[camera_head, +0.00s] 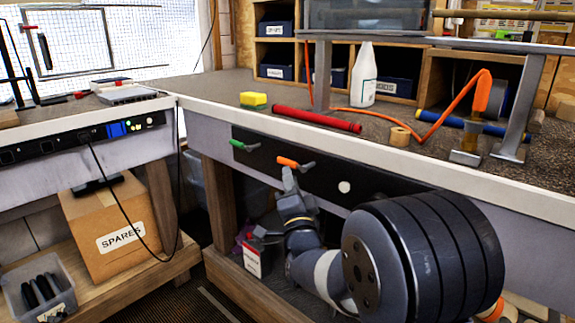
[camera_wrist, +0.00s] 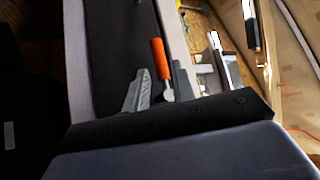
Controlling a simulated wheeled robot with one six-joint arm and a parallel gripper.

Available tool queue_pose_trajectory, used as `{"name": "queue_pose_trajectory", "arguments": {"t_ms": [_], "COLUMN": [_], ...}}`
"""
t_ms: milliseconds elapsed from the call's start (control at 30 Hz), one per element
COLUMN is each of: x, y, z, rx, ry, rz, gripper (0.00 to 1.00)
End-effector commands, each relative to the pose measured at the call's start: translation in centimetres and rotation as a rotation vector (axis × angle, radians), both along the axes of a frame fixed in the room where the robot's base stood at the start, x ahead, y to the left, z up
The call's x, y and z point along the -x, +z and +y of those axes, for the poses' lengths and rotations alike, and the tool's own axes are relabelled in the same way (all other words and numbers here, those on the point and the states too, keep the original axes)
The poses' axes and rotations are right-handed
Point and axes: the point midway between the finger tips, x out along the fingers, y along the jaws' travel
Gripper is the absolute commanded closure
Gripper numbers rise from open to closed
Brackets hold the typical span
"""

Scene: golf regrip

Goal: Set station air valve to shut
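A black panel (camera_head: 262,158) on the front of the bench carries two lever valves, one with a green handle (camera_head: 243,145) and one with an orange handle (camera_head: 295,163). No readable label shows which is the station air valve. My gripper (camera_head: 289,179) is just below and in front of the orange handle. In the wrist view, the orange handle (camera_wrist: 160,58) and its metal stem stand between the grey fingers of my gripper (camera_wrist: 161,85). The fingers look apart, with a gap on the left side of the lever. Contact cannot be told.
A cardboard box (camera_head: 113,215) stands on the lower shelf at the left.

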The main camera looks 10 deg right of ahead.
Motion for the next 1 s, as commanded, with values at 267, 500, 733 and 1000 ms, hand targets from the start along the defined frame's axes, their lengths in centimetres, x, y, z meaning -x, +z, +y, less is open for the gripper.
{"name": "queue_pose_trajectory", "arguments": {"t_ms": [267, 500, 733, 1000], "x": [-4.0, -5.4, -5.5, -5.5], "y": [1.6, 2.3, 2.3, 2.3], "z": [-0.3, -0.4, -0.4, -0.4], "rx": [0.002, 0.002, 0.002, 0.002], "ry": [-0.001, 0.0, -0.001, 0.0], "rz": [-0.001, 0.001, 0.002, 0.001], "gripper": [0.76, 0.76, 0.76, 0.93]}}
